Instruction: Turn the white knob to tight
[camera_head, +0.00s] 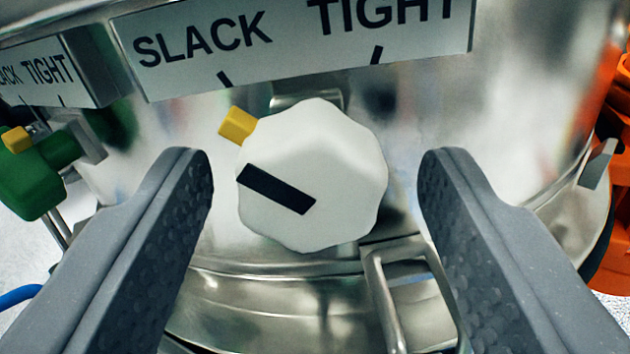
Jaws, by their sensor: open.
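The white knob (330,170) sits on the shiny metal sifter body, in the middle of the view. It has a scalloped edge, a black bar on its face and a yellow pointer (238,125) at its upper left. The label plate (300,50) above reads SLACK on the left and TIGHT on the right, each with a black tick. The yellow pointer lies on the SLACK side, below and near that tick. My gripper (317,165) is open, with one grey finger on each side of the knob. Gaps show between both fingers and the knob.
A green knob (40,170) with a yellow pointer and its own SLACK/TIGHT plate (55,72) is at the left. A metal latch loop (376,300) is below the white knob, near the right finger. Orange parts (615,220) stand at the right edge. A blue hose (18,296) shows lower left.

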